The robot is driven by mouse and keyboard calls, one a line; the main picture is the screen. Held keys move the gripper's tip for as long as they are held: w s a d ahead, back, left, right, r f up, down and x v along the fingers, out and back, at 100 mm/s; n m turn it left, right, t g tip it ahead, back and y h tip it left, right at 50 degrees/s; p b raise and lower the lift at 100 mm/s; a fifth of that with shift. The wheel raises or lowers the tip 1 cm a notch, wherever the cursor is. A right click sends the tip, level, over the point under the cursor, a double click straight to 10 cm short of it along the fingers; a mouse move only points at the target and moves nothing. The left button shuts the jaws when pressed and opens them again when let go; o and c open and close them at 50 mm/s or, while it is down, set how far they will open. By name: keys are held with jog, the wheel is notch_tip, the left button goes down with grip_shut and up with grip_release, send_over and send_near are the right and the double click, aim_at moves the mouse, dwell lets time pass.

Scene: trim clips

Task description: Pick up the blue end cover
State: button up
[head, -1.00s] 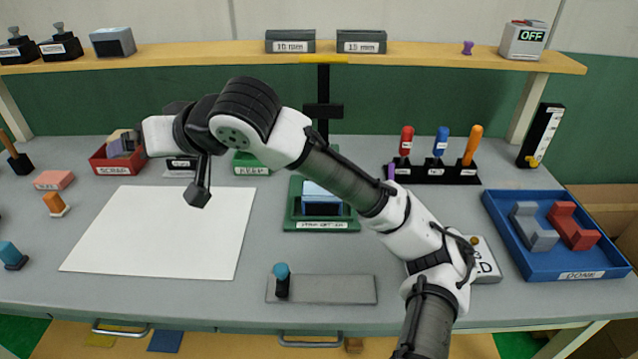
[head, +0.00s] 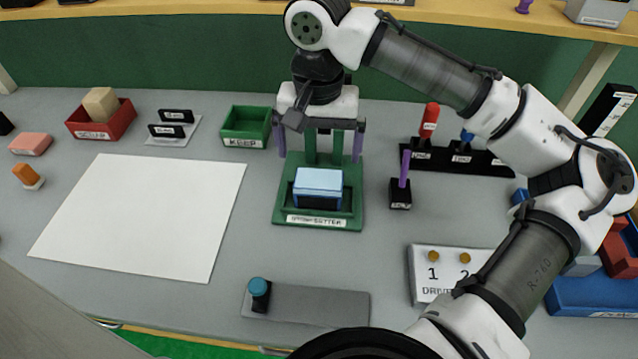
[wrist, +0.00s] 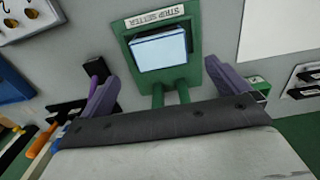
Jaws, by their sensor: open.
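A light-blue cover (head: 319,181) with a dark underside sits in the green strip setter (head: 283,212) near the middle of the bench. It looks like the blue end cover. The wrist view shows the cover (wrist: 159,50) and the setter (wrist: 133,29) too. My gripper (head: 319,157) hangs over the back of the setter, its purple fingers spread wide to either side. In the wrist view my gripper (wrist: 161,72) is open and empty, and the cover lies beyond and between the fingertips, apart from both.
A purple-handled tool stands in a black holder (head: 400,196) right of the setter. A green KEEP tray (head: 246,141) is at its left. A number box (head: 425,290) is at front right, a grey plate (head: 320,306) in front. A white sheet (head: 140,215) covers bare bench at left.

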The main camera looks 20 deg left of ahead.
aim_at(319, 178)
notch_tip(319, 178, down, 9)
jog(key=shift+p, duration=0.8)
jog(key=c, duration=1.1)
jog(key=shift+o, duration=0.2)
